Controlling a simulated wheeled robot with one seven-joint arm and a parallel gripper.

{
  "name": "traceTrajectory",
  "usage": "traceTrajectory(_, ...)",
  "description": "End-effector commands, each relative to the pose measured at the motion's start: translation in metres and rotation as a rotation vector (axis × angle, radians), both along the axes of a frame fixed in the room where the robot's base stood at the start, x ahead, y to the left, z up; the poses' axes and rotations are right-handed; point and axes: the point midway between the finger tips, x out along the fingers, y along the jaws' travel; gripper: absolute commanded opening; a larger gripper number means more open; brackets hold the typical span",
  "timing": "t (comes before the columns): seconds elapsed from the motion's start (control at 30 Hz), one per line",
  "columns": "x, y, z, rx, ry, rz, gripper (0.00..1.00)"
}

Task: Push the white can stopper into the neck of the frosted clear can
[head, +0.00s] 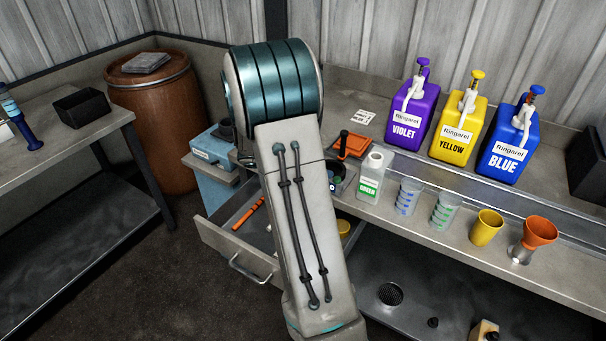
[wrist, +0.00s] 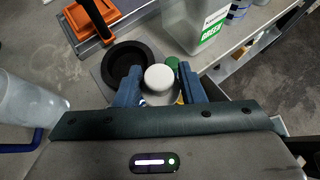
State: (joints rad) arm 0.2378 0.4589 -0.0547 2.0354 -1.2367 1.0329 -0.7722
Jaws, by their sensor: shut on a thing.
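The white can stopper (wrist: 158,77) shows as a round white top between the two blue fingers of my gripper (wrist: 160,70) in the wrist view. My gripper is shut on it. The frosted clear can (head: 369,188), with a green label, stands upright on the bench in the head view, right of my arm. Its pale neck (head: 376,158) points up. In the wrist view the can's lower body (wrist: 192,25) is beyond the right finger, apart from the stopper, and its neck is out of frame. My arm hides the gripper and stopper in the head view.
A black round dish (wrist: 113,66) lies close by my left finger, with an orange tool (wrist: 78,18) behind. A translucent vessel (wrist: 28,108) is at the left. Measuring cups (head: 408,197) stand right of the can. An open drawer (head: 232,240) juts out below.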

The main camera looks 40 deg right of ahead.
Motion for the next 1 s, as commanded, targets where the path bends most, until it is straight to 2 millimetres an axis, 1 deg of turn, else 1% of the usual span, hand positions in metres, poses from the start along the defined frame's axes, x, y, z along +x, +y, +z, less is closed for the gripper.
traceTrajectory(0.03, -0.008, -0.013, 0.025, -0.002, -0.003, -0.038, 0.15)
traceTrajectory(0.2, -0.036, -0.051, 0.076, -0.001, 0.002, -0.154, 0.15)
traceTrajectory(0.3, -0.053, -0.07, 0.103, 0.001, 0.004, -0.22, 0.15)
traceTrajectory(0.4, -0.068, -0.086, 0.125, 0.005, 0.004, -0.274, 0.15)
traceTrajectory(0.5, -0.08, -0.097, 0.14, 0.008, 0.007, -0.315, 0.15)
traceTrajectory(0.6, -0.088, -0.103, 0.149, 0.01, 0.009, -0.341, 0.15)
traceTrajectory(0.73, -0.093, -0.107, 0.152, 0.012, 0.01, -0.356, 0.15)
traceTrajectory(0.87, -0.093, -0.107, 0.148, 0.012, 0.011, -0.358, 0.15)
traceTrajectory(1.0, -0.093, -0.107, 0.138, 0.012, 0.011, -0.358, 0.15)
